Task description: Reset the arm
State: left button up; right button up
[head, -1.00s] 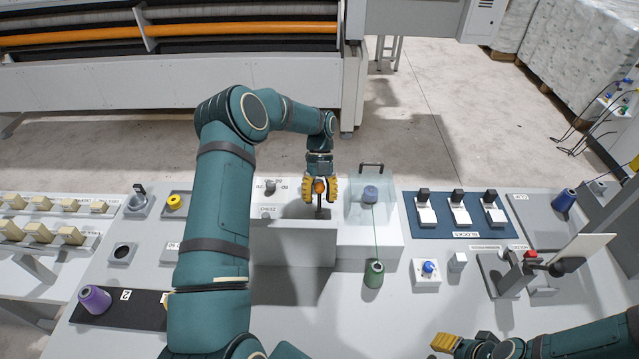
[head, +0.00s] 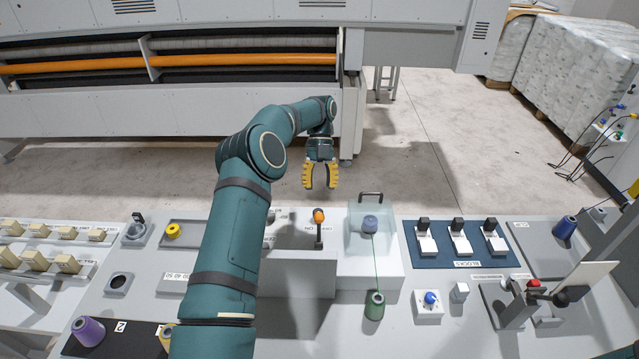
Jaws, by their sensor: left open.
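My left gripper (head: 320,176) is open and empty, its two yellow fingers pointing down. In the picture it shows above the back edge of the bench, above the orange-knobbed lever (head: 319,216). The lever stands on a grey panel (head: 300,245), apart from the fingers. My left arm (head: 240,220) comes up from the bottom and hides part of the panel and bench. My right gripper is not in view.
A clear box (head: 370,231) with a blue spool stands right of the lever, its thread running to a green spool (head: 374,306). A blue board (head: 460,243) with several switches lies further right. A purple spool (head: 88,330) stands at front left.

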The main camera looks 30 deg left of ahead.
aim_at(319, 229)
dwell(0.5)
pick_arm(q)
jog(key=x, duration=1.2)
jog(key=shift+d, duration=0.1)
jog(key=shift+s, duration=0.1)
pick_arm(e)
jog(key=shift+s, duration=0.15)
